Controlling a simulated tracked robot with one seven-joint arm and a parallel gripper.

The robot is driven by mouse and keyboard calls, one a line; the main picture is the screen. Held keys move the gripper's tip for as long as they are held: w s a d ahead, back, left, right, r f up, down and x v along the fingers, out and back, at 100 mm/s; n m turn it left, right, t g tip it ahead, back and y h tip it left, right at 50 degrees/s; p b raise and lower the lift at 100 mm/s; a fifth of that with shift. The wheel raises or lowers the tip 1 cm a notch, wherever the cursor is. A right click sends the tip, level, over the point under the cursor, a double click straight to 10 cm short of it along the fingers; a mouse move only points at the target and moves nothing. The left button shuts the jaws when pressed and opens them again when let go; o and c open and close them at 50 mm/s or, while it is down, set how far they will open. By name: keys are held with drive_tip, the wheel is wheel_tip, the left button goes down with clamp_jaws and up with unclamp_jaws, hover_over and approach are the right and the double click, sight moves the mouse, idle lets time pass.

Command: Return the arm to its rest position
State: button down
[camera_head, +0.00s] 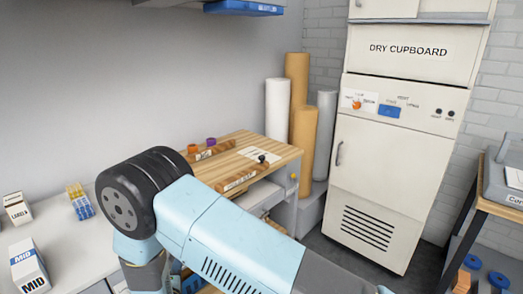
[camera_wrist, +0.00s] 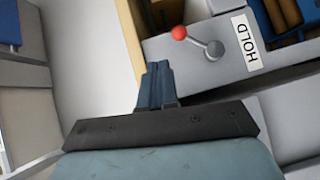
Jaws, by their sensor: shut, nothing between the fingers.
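My gripper (camera_wrist: 158,84) shows in the wrist view at the middle, with its two dark fingers together and nothing between them. In the head view my light blue arm runs from the left middle down to the bottom right. The gripper itself cannot be made out in the head view. In the wrist view a lever with a red knob (camera_wrist: 179,33) lies beyond the fingertips to the right, beside a "HOLD" label (camera_wrist: 246,40). The fingers appear apart from the lever.
A wooden-topped bench (camera_head: 275,147) stands behind my arm. A dry cupboard (camera_head: 385,160) is at the right, with tall rolls (camera_head: 303,137) beside it. A white counter (camera_head: 70,246) with small boxes (camera_head: 28,268) is at the left. Grey floor (camera_head: 425,268) shows before the cupboard.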

drive_tip(key=w+d+r+m+g+h, duration=0.35)
drive_tip(key=w+d+r+h, duration=0.25)
drive_tip(key=d+r, duration=0.65)
drive_tip(key=w+d+r+m+g+h, duration=0.2)
drive_tip(key=w+d+r+m+h, duration=0.35)
drive_tip(key=d+r, duration=0.65)
drive_tip(key=s+d+r+m+g, duration=0.2)
drive_tip(key=s+d+r+g, duration=0.15)
drive_tip(key=d, duration=0.55)
drive_tip(key=s+d+r+m+g, duration=0.25)
drive_tip(key=d+r, duration=0.25)
drive_tip(key=d, duration=0.5)
drive_tip(key=s+d+r+m+y, duration=0.2)
drive_tip(key=s+d+r+y, duration=0.2)
drive_tip(key=s, duration=0.6)
drive_tip(key=s+d+r+m+y, duration=0.3)
drive_tip(key=s+d+r+y, duration=0.2)
drive_tip(key=s, duration=0.5)
drive_tip(key=shift+s+d+r, duration=0.15)
drive_tip(key=shift+d+r, duration=0.6)
drive_tip(key=shift+r, duration=0.1)
